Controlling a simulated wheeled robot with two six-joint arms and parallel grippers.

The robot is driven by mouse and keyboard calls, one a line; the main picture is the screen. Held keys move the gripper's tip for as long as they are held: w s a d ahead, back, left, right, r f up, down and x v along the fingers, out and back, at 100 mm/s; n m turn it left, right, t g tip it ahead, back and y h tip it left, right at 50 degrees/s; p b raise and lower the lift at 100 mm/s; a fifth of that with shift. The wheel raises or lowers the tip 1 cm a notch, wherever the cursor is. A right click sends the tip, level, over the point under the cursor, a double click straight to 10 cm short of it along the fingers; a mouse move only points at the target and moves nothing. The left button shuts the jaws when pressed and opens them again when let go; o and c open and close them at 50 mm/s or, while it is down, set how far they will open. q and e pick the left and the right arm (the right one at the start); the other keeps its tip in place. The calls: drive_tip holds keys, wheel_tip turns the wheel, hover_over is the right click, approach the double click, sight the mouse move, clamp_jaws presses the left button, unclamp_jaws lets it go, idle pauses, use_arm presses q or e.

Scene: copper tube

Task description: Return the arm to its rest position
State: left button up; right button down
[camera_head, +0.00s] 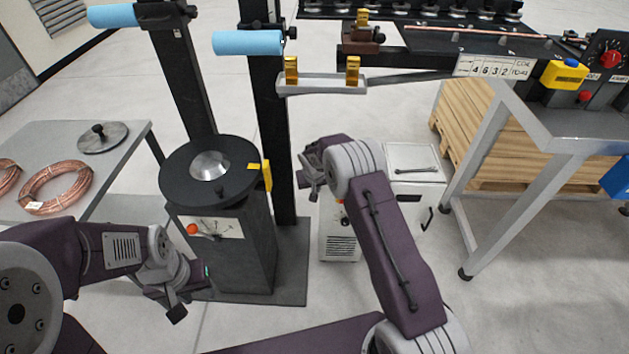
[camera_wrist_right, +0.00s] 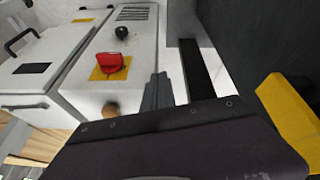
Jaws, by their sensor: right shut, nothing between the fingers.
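My left gripper (camera_head: 178,300) hangs at the lower left of the head view, in front of the black pedestal with the round turntable. No object shows in it, and the gap between its fingers cannot be made out. My right gripper (camera_head: 308,172) is in the middle of the head view, at the end of the raised purple right arm (camera_head: 395,245). It is shut and empty, right of the turntable and in front of the white cabinet. In the right wrist view its narrow fingers (camera_wrist_right: 158,92) show close together near the cabinet.
The turntable (camera_head: 182,187) has a yellow block on its rim. Copper coils (camera_head: 55,187) lie on the left table (camera_head: 115,150). The white cabinet (camera_head: 415,160) has a red knob (camera_wrist_right: 112,63). A workbench (camera_head: 575,122) stands at right. Open floor (camera_head: 545,280) lies at lower right.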

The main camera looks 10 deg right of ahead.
wheel_tip(320, 180, up, 20)
drive_tip(key=d+f+t+p, duration=0.1)
drive_tip(key=d+p, duration=0.1)
drive_tip(key=p, duration=0.4)
drive_tip(key=s+r+m+p, duration=0.1)
drive_tip(key=s+r+p, duration=0.3)
drive_tip(key=s+r, duration=0.55)
drive_tip(key=s+f+g, duration=0.2)
drive_tip(key=s+f, duration=0.1)
drive_tip(key=s, duration=0.8)
drive_tip(key=s+a+f+n+g+y+p, duration=0.1)
drive_tip(key=s+f+g, duration=0.1)
drive_tip(key=s, duration=1)
drive_tip(key=shift+s+f+y, duration=0.15)
drive_tip(key=shift+f+y, duration=0.15)
drive_tip(key=shift+f, duration=0.5)
